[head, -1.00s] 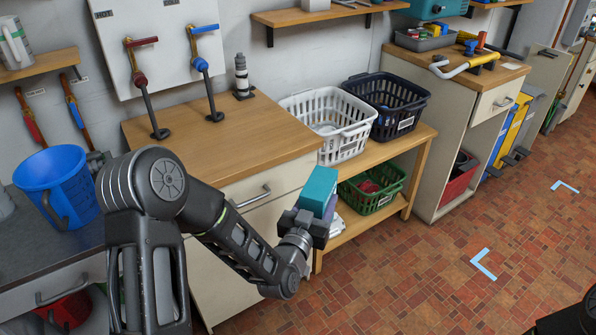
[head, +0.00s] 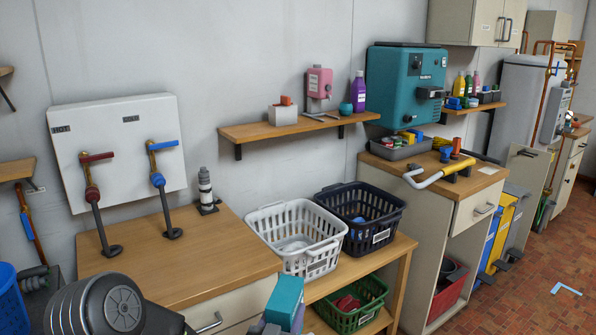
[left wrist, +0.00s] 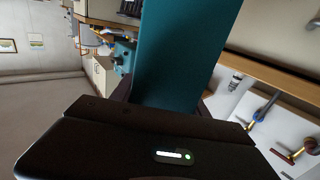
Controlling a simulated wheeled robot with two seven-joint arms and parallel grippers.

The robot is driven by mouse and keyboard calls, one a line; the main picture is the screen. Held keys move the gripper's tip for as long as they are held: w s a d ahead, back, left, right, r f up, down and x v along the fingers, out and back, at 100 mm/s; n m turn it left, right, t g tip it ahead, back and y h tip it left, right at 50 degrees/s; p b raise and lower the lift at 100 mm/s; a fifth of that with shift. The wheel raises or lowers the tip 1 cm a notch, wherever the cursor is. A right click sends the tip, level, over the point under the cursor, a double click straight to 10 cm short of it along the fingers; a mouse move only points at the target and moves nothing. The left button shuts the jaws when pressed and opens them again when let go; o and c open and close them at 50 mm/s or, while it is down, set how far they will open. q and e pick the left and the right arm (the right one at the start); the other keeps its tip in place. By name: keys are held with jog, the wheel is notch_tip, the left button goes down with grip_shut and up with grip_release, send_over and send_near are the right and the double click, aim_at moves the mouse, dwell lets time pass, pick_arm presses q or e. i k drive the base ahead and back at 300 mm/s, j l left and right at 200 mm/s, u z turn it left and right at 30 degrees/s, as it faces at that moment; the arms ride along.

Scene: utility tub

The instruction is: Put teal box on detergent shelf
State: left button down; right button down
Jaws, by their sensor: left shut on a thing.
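The teal box (head: 285,298) is held upright in my left gripper (head: 276,326) at the bottom middle of the head view, in front of the cabinet. In the left wrist view the teal box (left wrist: 185,50) rises from the shut jaws, and its far end is out of frame. A wooden wall shelf (head: 260,132) carries a pink dispenser, a purple bottle, a small teal round item and a white holder. A second wall shelf (head: 488,107) farther right holds several coloured bottles. No label shows which is the detergent shelf. My right gripper is out of view.
A white basket (head: 297,240) and a dark basket (head: 362,222) stand on a wooden rack below the first shelf. A teal wall unit (head: 405,85) hangs right of that shelf. The first shelf's left end is bare.

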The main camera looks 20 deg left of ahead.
aim_at(247, 130)
jog(key=i+l+u, duration=0.25)
jog(key=i+l, duration=0.15)
jog(key=l, duration=0.2)
jog(key=i+l+u, duration=0.25)
jog(key=l, duration=0.4)
jog(key=i+l+u, duration=0.1)
jog(key=i+l, duration=0.15)
jog(key=i+l+u, duration=0.15)
jog(key=l, duration=0.3)
